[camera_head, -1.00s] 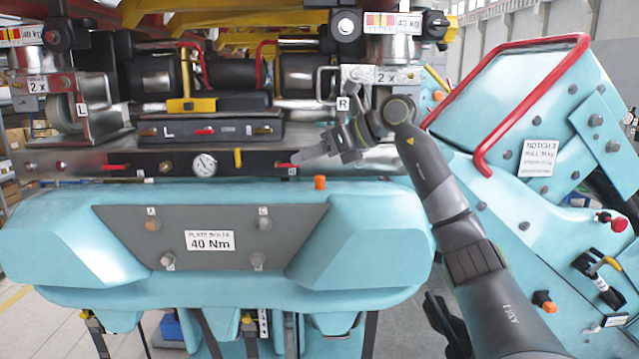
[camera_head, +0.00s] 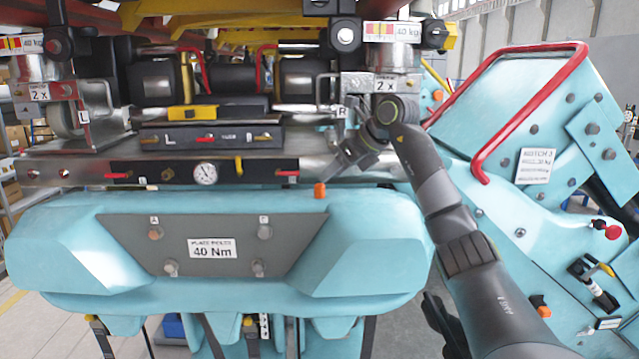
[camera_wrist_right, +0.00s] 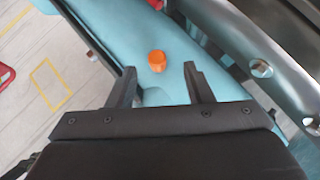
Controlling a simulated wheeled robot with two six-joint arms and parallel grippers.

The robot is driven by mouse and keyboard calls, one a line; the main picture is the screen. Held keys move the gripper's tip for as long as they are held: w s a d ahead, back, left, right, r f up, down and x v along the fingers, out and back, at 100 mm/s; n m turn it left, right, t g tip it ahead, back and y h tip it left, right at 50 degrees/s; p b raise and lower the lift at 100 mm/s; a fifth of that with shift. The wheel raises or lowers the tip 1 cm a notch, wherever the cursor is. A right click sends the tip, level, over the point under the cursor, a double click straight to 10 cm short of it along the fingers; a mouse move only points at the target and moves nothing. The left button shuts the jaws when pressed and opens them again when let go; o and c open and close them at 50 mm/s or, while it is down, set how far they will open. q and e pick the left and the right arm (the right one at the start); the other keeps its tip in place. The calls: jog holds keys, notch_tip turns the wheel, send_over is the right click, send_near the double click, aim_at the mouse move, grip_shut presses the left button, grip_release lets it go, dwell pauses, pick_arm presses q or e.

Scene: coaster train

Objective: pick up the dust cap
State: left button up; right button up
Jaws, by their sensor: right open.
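The dust cap looks to be the small orange cap (camera_head: 320,190) on the top edge of the turquoise body, right of centre. It also shows in the right wrist view (camera_wrist_right: 157,61), on a turquoise surface beyond the fingertips and between their lines. My right gripper (camera_head: 337,174) is just above and right of the cap, pointing down and left. In the wrist view its two fingers (camera_wrist_right: 160,76) are spread with nothing between them, so it is open and apart from the cap. My left gripper is not in view.
A steel rail (camera_head: 75,172) with a gauge (camera_head: 205,174) and red levers runs behind the cap. A red tube handle (camera_head: 482,130) stands to the right. Another orange piece (camera_head: 541,306) sits at the lower right. The turquoise top left of the cap is clear.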

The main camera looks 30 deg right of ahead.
aim_at(320, 185)
jog(key=shift+w+a+f, duration=0.2)
jog(key=shift+w+f, duration=0.2)
jog(key=shift+w+a+f+p, duration=0.2)
jog(key=shift+w+f+p, duration=0.1)
jog(key=shift+p, duration=0.45)
jog(key=p+x, duration=0.2)
jog(key=shift+w+a+f, duration=0.15)
jog(key=shift+w+f, duration=0.1)
jog(key=shift+f, duration=0.05)
jog(key=shift+w+a+f+p, duration=0.15)
jog(key=shift+w+f+p, duration=0.3)
jog(key=shift+f, duration=0.15)
grip_shut()
